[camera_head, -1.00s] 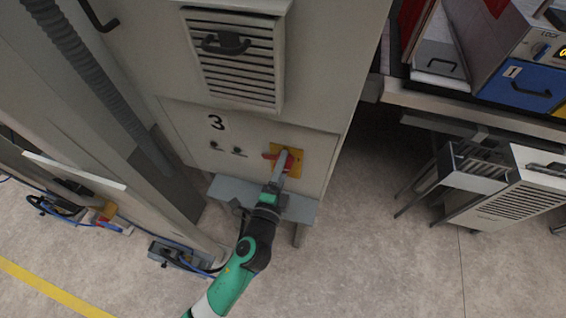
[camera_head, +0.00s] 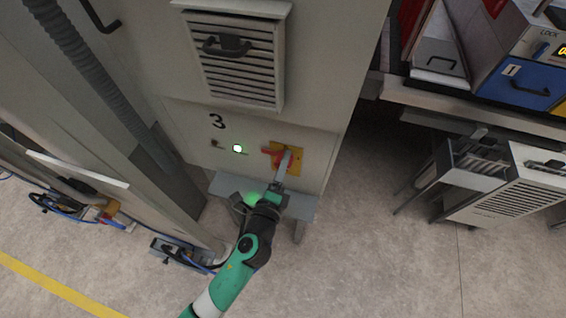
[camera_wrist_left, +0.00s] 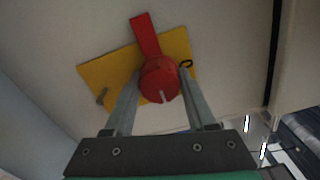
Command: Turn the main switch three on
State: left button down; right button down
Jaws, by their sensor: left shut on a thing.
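The main switch has a red rotary handle (camera_head: 268,151) on a yellow plate (camera_head: 299,157), on the grey cabinet front marked 3 (camera_head: 217,121). In the left wrist view the red handle (camera_wrist_left: 145,35) has a round hub and a lever pointing to the top, across the tilted yellow plate (camera_wrist_left: 105,75). My left gripper (camera_head: 284,162) is shut on the red handle; its fingers (camera_wrist_left: 162,88) lie on both sides of the hub. A lamp (camera_head: 237,148) left of the switch glows, with a green rim. My right gripper is not in view.
A vent with a handle (camera_head: 236,62) sits above the switch. A grey ledge (camera_head: 222,187) juts out below it. A bench with a blue drawer (camera_head: 514,88) stands at the right. The floor (camera_head: 350,250) in front is clear.

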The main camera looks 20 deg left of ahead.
pick_arm(q)
jog(key=shift+c, duration=1.1)
grip_release()
jog(key=shift+s, duration=0.15)
jog(key=s+d, duration=0.1)
jog(key=s, duration=1)
jog(key=shift+s+d, duration=0.15)
jog(key=shift+d, duration=0.15)
